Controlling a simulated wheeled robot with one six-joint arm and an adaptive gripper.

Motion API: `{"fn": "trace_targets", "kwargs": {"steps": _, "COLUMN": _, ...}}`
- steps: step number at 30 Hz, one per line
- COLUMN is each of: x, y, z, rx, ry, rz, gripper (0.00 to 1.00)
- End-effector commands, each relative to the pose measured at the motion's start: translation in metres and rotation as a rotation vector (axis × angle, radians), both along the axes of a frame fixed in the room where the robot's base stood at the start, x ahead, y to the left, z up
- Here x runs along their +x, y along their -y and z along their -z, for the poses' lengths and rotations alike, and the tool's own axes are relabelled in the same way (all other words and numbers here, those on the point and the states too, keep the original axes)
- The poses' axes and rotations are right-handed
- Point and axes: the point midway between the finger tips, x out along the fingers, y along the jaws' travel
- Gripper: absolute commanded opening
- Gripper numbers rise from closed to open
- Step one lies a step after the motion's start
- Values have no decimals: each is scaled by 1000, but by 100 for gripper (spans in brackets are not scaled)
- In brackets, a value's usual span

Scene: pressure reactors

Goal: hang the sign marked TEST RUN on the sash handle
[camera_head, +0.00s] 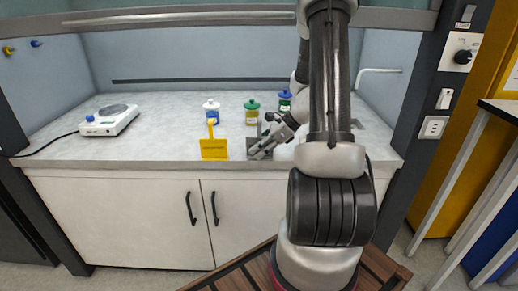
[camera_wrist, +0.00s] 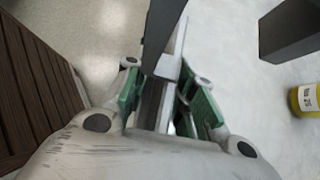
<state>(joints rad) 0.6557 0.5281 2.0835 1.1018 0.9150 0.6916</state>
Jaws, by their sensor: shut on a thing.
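The sash handle (camera_head: 180,17) is the long pale bar across the top of the head view. A yellow sign (camera_head: 213,150) with a hooked stem stands upright at the bench's front edge; its lettering is too small to read. My gripper (camera_head: 263,150) is just right of it, low over the front edge. In the wrist view its green-padded fingers (camera_wrist: 163,98) are closed around a dark grey flat thing (camera_wrist: 163,30), seen nearly edge-on. It looks like a grey sign, but no marking shows. My arm hides part of the bench.
A white hotplate (camera_head: 109,120) with a cable is at the left. The bench (camera_head: 165,125) is clear between hotplate and jars. Cupboards (camera_head: 120,215) are below.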

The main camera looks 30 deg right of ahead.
Motion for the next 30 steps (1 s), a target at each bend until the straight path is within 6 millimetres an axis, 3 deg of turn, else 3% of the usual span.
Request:
{"fn": "trace_targets", "kwargs": {"steps": 7, "x": 0, "y": 0, "z": 3, "rx": 0, "ry": 0, "rz": 0, "gripper": 0}}
{"fn": "trace_targets", "kwargs": {"steps": 8, "x": 0, "y": 0, "z": 4, "rx": 0, "ry": 0, "rz": 0, "gripper": 28}}
{"fn": "trace_targets", "kwargs": {"steps": 11, "x": 0, "y": 0, "z": 3, "rx": 0, "ry": 0, "rz": 0, "gripper": 46}}
{"fn": "trace_targets", "kwargs": {"steps": 22, "x": -1, "y": 2, "z": 1, "rx": 0, "ry": 1, "rz": 1, "gripper": 47}}
{"fn": "trace_targets", "kwargs": {"steps": 30, "x": -22, "y": 25, "z": -31, "rx": -2, "ry": 3, "rz": 2, "gripper": 47}}
